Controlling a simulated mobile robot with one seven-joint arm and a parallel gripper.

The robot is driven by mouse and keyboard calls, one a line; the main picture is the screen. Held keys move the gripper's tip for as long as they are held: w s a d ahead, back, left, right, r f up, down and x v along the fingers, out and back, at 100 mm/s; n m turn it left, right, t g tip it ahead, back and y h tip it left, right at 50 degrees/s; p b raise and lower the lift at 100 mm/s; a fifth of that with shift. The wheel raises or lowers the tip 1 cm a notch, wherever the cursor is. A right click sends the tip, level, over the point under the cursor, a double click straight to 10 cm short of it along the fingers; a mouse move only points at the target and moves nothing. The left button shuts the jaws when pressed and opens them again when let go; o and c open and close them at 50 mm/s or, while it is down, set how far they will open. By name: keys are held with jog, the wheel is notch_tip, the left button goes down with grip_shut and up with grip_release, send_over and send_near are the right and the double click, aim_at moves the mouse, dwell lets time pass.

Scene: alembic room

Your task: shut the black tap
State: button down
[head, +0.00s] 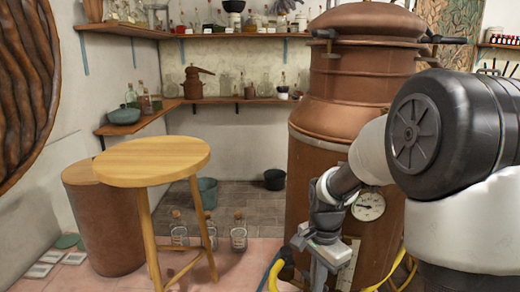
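I cannot make out the black tap for certain. The big copper still (345,90) stands right of centre, and my arm covers much of its lower right side. A black lever-like part (445,39) sticks out at the right of its upper rim; I cannot tell whether it is a tap or a clamp handle. A round white gauge (368,206) sits on the still's front. My gripper (320,264) points down in front of the still's lower left part. Its fingertips are too small and hidden to tell whether they are open or shut.
A yellow hose (276,274) curves beside my gripper at the still's base. A round wooden stool (152,162) stands left, near a brown cylinder (105,225). Glass bottles (239,233) stand on the floor. Shelves with glassware line the walls. Floor between stool and still is partly clear.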

jog(key=shift+f, duration=0.1)
notch_tip(320, 180, down, 3)
jog(key=shift+f+b, duration=0.2)
jog(key=shift+b, duration=1.05)
jog(key=shift+w+d, duration=0.2)
jog(key=shift+w+d, duration=0.25)
jog(key=shift+d, duration=0.05)
jog(key=shift+w+d, duration=0.15)
jog(key=shift+w, duration=0.1)
jog(key=shift+s, duration=0.15)
